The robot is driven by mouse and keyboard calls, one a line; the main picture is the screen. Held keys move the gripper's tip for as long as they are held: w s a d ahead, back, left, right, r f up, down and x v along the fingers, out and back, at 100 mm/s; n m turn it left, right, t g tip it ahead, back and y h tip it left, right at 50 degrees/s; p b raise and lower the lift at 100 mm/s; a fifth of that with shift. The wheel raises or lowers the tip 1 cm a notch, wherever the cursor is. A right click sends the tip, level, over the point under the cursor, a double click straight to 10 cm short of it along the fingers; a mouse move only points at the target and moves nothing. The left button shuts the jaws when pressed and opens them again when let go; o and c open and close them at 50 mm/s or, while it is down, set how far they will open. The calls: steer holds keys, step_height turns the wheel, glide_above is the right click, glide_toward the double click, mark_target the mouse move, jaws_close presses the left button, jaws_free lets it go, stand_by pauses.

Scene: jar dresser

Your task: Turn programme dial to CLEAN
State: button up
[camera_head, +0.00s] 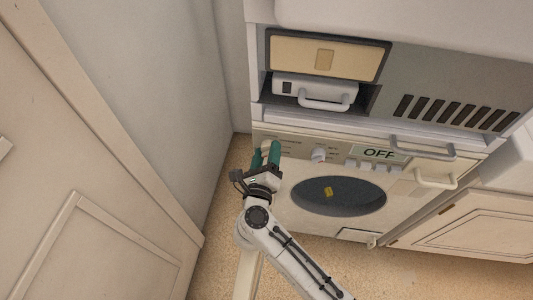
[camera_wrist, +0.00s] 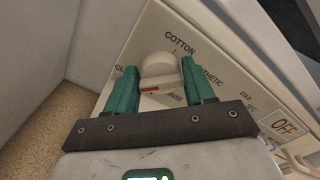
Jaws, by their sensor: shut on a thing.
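The programme dial (camera_wrist: 160,72) is a pale round knob with a red mark on its lower side in the wrist view. The labels COTTON, part of SYNTHETIC and part of RINSE show around it. Another label at its left is mostly hidden, with only a letter or two showing. My gripper (camera_wrist: 158,74) has its green fingers on both sides of the dial and is shut on it. In the head view my gripper (camera_head: 266,156) is at the left end of the washer's panel (camera_head: 299,148) and hides most of the dial.
A display (camera_head: 379,154) reads OFF. A smaller white knob (camera_head: 318,155) sits right of my gripper. The washer's round door window (camera_head: 338,196) is below. A handle (camera_head: 436,178) juts out at the right. A wall and a panelled door (camera_head: 90,240) stand on the left.

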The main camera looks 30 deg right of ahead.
steer(key=shift+f, duration=0.15)
steer(key=o, duration=1)
steer(key=shift+c, duration=0.2)
steer(key=shift+a, duration=0.1)
steer(key=v, duration=1)
steer(key=shift+s+a, duration=0.2)
steer(key=shift+s, duration=0.15)
